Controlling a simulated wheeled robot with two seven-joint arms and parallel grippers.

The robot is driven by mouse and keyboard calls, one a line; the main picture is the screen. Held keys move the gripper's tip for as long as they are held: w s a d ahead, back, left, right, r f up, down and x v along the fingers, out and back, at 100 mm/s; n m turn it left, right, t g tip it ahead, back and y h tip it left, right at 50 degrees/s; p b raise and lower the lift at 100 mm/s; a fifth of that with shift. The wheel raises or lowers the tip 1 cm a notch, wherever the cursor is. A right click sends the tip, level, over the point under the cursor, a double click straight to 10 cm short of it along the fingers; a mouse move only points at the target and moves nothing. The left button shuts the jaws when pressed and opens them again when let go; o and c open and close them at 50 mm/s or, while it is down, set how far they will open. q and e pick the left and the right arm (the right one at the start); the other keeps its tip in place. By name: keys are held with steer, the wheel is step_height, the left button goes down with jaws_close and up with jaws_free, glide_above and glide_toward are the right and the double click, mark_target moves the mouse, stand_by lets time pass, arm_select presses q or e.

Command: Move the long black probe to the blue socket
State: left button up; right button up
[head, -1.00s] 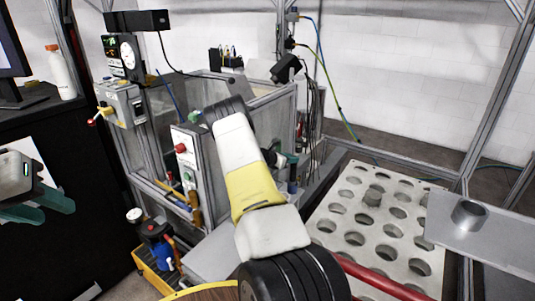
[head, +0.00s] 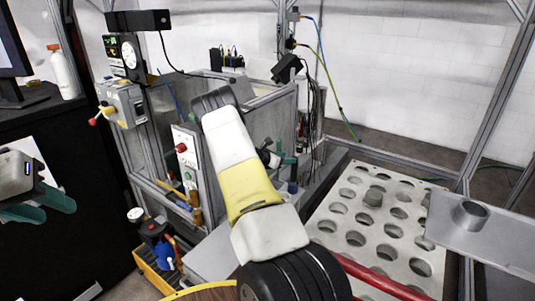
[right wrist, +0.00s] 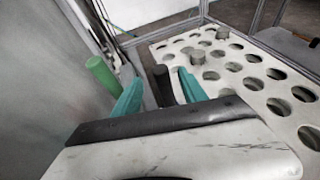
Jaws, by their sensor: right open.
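In the right wrist view a black cylinder (right wrist: 163,90), which looks like the black probe, stands between the green fingers of my right gripper (right wrist: 159,77). The fingers are open, with gaps beside it. Its lower part is hidden by the gripper body. In the head view my right gripper (head: 278,157) is small and partly hidden behind my forearm, near the metal frame. A small blue piece (head: 292,187) shows just below it; I cannot tell whether it is the blue socket. My left gripper (head: 60,211) is at the left edge, its fingers apart and empty.
A green cylinder (right wrist: 100,72) stands left of the right gripper. A pale plate with round holes (head: 355,220) lies to the right, with a grey plug (head: 373,197) in it. A metal-framed cabinet with a control box (head: 187,155) stands at the left.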

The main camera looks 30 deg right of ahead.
steer(key=s+a+r+m+g+y, duration=0.2)
steer(key=s+a+r+m+y, duration=0.5)
steer(key=s+a+r+m, duration=0.75)
steer(key=s+a+r+m+t+y, duration=0.2)
steer(key=s+a+r+y, duration=0.2)
steer(key=s+a+r, duration=0.4)
steer(key=s+a+r+m+t+y, duration=0.3)
steer(key=s+a+r, duration=0.5)
steer(key=s+a, duration=0.6)
steer(key=a+y, duration=0.1)
steer(key=a, duration=0.1)
steer(key=shift+s+a+r+m, duration=0.15)
steer(key=shift+s+a+m, duration=0.1)
steer(key=shift+a+m, duration=0.15)
